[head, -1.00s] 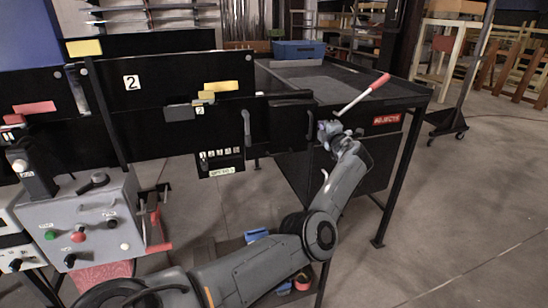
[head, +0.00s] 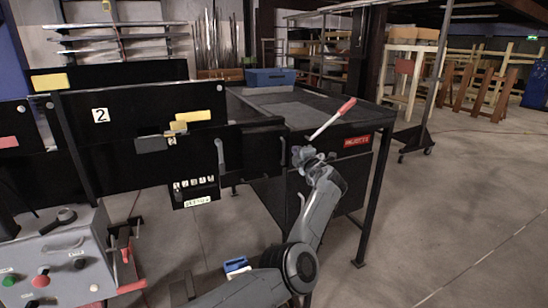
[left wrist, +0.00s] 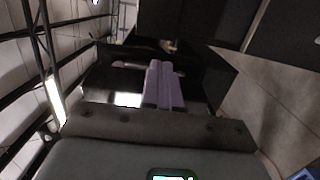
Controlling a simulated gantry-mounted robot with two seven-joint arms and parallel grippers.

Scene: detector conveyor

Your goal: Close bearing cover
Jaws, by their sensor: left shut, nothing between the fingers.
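My left gripper (head: 302,155) is shut and empty, in front of the black conveyor frame, just below the lower end of a white lever with a red grip (head: 333,118). I cannot tell whether it touches the lever. The left wrist view shows its two pale purple fingers (left wrist: 165,84) pressed together in front of a dark surface. A black panel marked 2 (head: 132,115) and upright handles (head: 220,154) are left of the gripper. I cannot tell which part is the bearing cover. My right gripper is not in view.
The black table with a red REJECTS label (head: 357,141) stands right of the gripper. A blue box (head: 271,77) sits at its back. A grey control box (head: 60,262) with buttons is at lower left.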

